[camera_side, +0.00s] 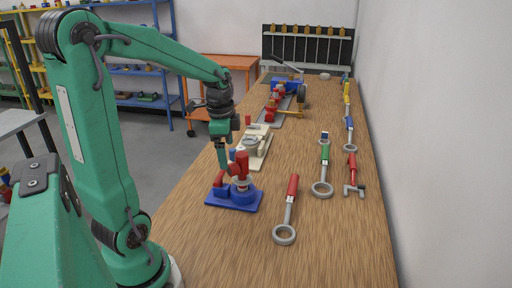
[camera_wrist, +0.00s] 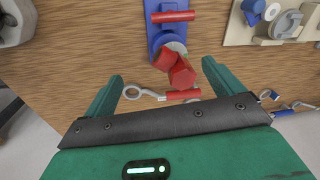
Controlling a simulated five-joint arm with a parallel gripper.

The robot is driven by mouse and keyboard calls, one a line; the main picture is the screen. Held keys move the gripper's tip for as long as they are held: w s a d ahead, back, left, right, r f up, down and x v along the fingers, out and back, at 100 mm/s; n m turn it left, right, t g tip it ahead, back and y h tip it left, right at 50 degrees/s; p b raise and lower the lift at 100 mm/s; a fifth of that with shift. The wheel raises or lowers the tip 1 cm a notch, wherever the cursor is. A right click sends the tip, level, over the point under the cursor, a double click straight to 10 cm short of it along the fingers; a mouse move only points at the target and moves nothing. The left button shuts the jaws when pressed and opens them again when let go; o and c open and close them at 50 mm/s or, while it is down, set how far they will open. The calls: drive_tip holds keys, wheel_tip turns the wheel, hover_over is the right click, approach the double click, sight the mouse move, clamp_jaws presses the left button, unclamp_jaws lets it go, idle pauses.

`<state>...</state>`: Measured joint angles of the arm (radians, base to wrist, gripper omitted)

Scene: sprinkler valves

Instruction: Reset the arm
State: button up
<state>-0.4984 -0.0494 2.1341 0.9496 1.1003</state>
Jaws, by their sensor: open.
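My gripper (camera_side: 222,155) hangs from my green arm close above the blue-based valve (camera_side: 235,199) at the near end of the bench. In the wrist view my gripper (camera_wrist: 160,74) is open, with its two green fingers spread apart. The valve's blue base (camera_wrist: 154,32) and red part (camera_wrist: 181,74) show ahead of and between the fingers. I see nothing held. In the side view the fingertips overlap the red upright part (camera_side: 242,164), so I cannot tell whether they touch it.
A red-handled ring wrench (camera_side: 284,233) lies right of the valve. A green-handled wrench (camera_side: 322,188) and a red-handled tool (camera_side: 353,176) lie farther right. A cream-based valve (camera_side: 256,146) and a grey-based one (camera_side: 273,114) stand behind. The wall (camera_side: 435,150) bounds the bench's right side.

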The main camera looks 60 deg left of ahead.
drive_tip(key=s+d+r+n+t, duration=0.2)
drive_tip(key=s+d+r+n, duration=0.1)
drive_tip(key=d, duration=0.5)
drive_tip(key=s+d+r+n+t, duration=0.2)
drive_tip(key=s+d+r+n, duration=0.1)
drive_tip(key=d, duration=0.5)
drive_tip(key=shift+s+d+n+t+h, duration=0.3)
drive_tip(key=shift+s+n, duration=0.1)
drive_tip(key=shift+s, duration=0.5)
